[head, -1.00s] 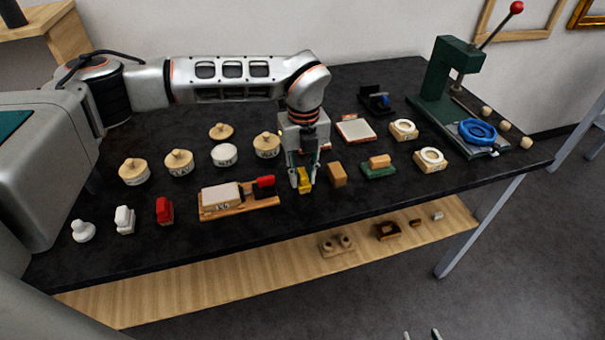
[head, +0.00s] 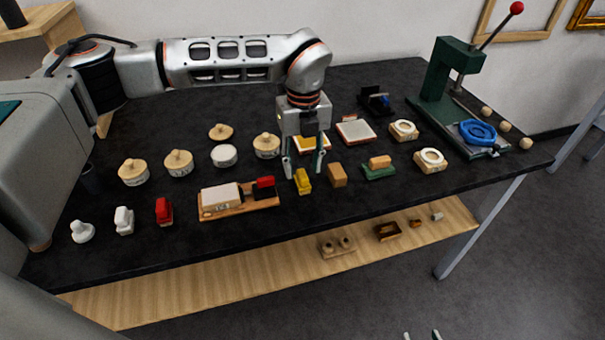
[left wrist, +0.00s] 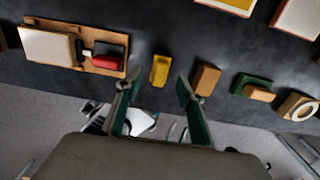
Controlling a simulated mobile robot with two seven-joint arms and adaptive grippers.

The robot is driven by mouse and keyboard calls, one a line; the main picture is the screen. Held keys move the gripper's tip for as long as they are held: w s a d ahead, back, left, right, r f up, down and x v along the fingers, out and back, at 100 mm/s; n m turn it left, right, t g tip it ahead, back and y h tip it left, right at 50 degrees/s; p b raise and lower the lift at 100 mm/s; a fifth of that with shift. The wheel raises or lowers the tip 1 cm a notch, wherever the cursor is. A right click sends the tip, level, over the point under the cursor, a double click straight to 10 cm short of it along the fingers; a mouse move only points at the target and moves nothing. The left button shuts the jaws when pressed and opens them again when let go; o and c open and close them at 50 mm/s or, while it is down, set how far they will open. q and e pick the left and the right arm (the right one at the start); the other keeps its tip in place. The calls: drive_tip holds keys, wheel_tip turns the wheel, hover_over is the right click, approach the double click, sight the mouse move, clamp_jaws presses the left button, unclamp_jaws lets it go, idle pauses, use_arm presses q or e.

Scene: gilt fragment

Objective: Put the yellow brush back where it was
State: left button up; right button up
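The yellow brush (head: 303,182) stands on the black table between the wooden board and a tan block. It also shows in the left wrist view (left wrist: 160,70), just beyond the fingertips. My left gripper (head: 303,168) is open and empty, right behind and above the brush; its fingers are spread apart in the left wrist view (left wrist: 155,88). My right gripper (head: 422,335) shows only as two small tips at the bottom edge of the head view, apart from each other.
The wooden board (head: 210,212) with a pale block and a red-handled brush lies left of the yellow brush. The tan block (head: 337,175) and a green brush (head: 378,168) stand to its right. Several lidded jars are behind. A green press (head: 445,80) stands far right.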

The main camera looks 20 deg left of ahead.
sight(303, 175)
use_arm(q)
wheel_tip(303, 175, up, 8)
drive_tip(key=shift+r, duration=0.15)
drive_tip(key=shift+s, duration=0.1)
idle(0.5)
